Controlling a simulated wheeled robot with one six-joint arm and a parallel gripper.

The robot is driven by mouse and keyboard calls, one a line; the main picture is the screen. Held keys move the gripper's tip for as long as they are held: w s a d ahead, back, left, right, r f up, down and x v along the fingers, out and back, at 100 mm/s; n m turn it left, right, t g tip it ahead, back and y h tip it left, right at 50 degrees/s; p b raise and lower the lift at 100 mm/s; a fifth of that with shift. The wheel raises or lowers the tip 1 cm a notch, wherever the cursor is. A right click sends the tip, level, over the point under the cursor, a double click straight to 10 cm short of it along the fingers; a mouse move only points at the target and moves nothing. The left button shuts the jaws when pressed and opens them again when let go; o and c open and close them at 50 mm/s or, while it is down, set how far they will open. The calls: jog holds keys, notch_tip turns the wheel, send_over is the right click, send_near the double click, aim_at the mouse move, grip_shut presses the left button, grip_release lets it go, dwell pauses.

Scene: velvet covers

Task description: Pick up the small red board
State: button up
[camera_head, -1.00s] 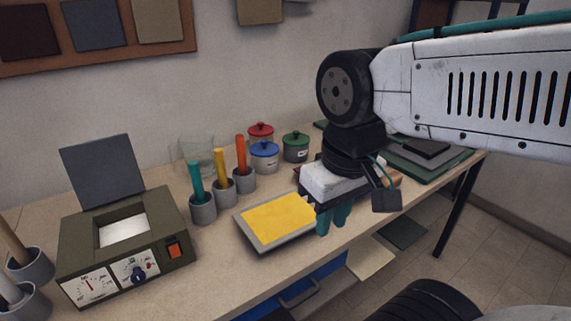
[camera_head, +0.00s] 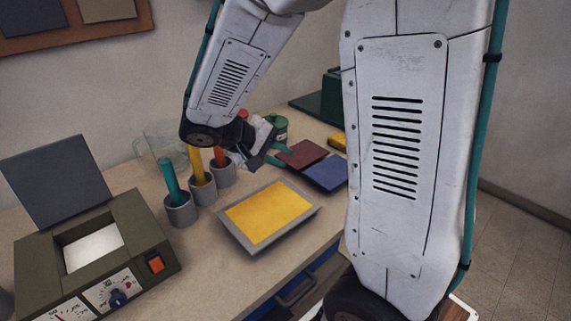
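The small red board (camera_head: 302,153) lies flat on the table, dark red, behind the yellow-filled tray. A blue board (camera_head: 325,173) lies right in front of it, at its near right side. My gripper (camera_head: 280,156) is low at the left edge of the red board, with its teal fingers pointing right towards it. The fingers look apart, with nothing seen between them. Whether they touch the board I cannot tell.
A grey tray with a yellow surface (camera_head: 268,213) lies in front. Cups with teal (camera_head: 179,208), yellow and orange handles stand left of my gripper. A green jar (camera_head: 279,128) is behind. An olive device (camera_head: 140,240) stands at left. My arm hides the table's right side.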

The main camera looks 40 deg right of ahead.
jog(key=w+f+t+h, duration=0.1)
jog(key=w+f, duration=0.2)
jog(key=w+f+n+t+h, duration=0.1)
jog(key=w+f, duration=0.2)
jog(key=w+f+n+t+h, duration=0.1)
jog(key=w+f, duration=0.1)
jog(key=w, duration=0.1)
jog(key=shift+w+f, duration=0.2)
jog(key=shift+f, duration=0.2)
jog(key=shift+x, duration=4.95)
jog(key=shift+r, duration=0.15)
grip_shut()
jog(key=shift+r, duration=1.3)
jog(key=w+f+v, duration=0.1)
jog(key=v, duration=1.3)
jog(key=shift+s+a, duration=0.5)
jog(key=shift+a, duration=0.15)
